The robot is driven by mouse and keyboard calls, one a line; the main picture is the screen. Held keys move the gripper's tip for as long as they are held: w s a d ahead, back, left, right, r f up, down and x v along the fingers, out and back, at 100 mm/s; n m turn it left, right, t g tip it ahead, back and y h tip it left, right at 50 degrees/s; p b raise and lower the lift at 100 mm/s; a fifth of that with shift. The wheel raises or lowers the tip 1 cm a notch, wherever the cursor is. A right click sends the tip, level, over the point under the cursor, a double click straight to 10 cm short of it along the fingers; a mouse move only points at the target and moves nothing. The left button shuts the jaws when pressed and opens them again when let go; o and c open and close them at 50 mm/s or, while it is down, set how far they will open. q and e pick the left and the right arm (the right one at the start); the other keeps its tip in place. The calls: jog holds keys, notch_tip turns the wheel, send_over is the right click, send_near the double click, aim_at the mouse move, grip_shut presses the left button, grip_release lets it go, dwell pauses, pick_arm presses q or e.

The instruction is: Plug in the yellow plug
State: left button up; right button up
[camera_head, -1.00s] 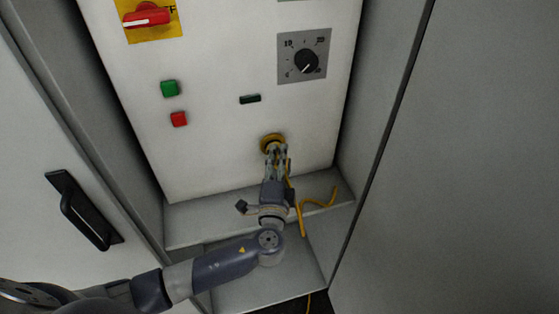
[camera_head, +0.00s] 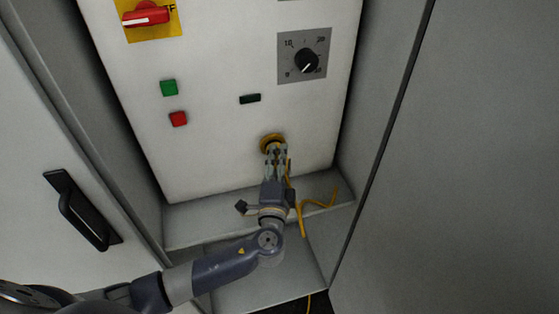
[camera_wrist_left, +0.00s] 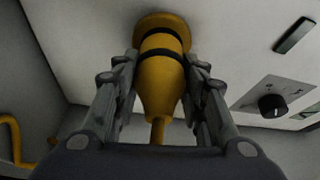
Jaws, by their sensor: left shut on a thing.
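The yellow plug (camera_wrist_left: 160,85), with two black bands, sits between the fingers of my left gripper (camera_wrist_left: 160,65) in the left wrist view. The gripper is shut on it. The plug's far end meets a round yellow socket flange (camera_wrist_left: 162,22) on the white panel; how deep it sits cannot be told. In the head view my left gripper (camera_head: 275,158) points up at the yellow socket (camera_head: 272,141), and the fingers hide most of the plug. The yellow cable (camera_head: 318,204) lies on the ledge to the right of the gripper. My right gripper is not in view.
The white panel (camera_head: 220,60) carries a red rotary switch (camera_head: 146,15), a green button (camera_head: 169,88), a red button (camera_head: 178,119), a black slot (camera_head: 250,99) and a dial (camera_head: 306,60). Cabinet walls flank it. A door with a black handle (camera_head: 83,210) stands at left.

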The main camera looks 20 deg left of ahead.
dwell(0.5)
pick_arm(q)
jog(key=shift+w+a+b, duration=0.3)
jog(key=shift+w+b, duration=0.1)
jog(key=shift+w, duration=0.05)
dwell(0.4)
jog(key=o, duration=1.4)
jog(key=shift+s, duration=0.25)
jog(key=v, duration=1.1)
jog(key=shift+s+d, duration=0.15)
jog(key=shift+s, duration=0.1)
